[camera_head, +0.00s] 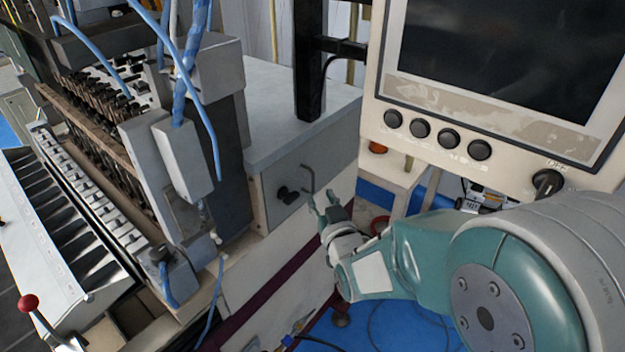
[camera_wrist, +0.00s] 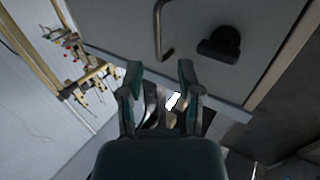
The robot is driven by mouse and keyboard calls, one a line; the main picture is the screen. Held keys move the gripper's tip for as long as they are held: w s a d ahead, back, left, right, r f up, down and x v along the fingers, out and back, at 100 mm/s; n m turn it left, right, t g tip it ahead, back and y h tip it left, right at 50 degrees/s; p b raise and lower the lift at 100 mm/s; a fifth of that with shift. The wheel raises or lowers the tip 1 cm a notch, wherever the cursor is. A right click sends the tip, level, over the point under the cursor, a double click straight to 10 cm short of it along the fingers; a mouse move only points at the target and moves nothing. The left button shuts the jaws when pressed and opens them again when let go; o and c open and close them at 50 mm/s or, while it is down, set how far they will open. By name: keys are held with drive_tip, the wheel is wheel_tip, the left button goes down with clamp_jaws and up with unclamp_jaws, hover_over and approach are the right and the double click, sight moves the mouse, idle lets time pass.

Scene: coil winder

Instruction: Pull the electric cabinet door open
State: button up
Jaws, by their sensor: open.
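The electric cabinet door (camera_head: 328,170) is a grey panel below a light worktop. It also shows in the wrist view (camera_wrist: 200,70). It carries a thin bent metal handle (camera_head: 308,180), seen in the wrist view (camera_wrist: 159,32) just ahead of the fingertips. A black knob (camera_head: 288,195) sits beside the handle; in the wrist view the black knob (camera_wrist: 219,44) is to the handle's right. The door looks closed. My gripper (camera_head: 325,199) is close to the handle at its right. In the wrist view my gripper (camera_wrist: 159,70) has its fingers apart, with nothing between them.
A control panel with a dark screen (camera_head: 510,50) and several black knobs stands at the right, above my arm. The coil winder (camera_head: 90,150) with blue cables fills the left. A red-ball lever (camera_head: 28,303) is at the lower left. Cables lie on the blue floor (camera_head: 400,325).

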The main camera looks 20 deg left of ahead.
sight(313, 182)
drive_tip(key=x, duration=0.6)
drive_tip(key=shift+w+a, duration=0.1)
drive_tip(key=shift+w, duration=0.1)
clamp_jaws()
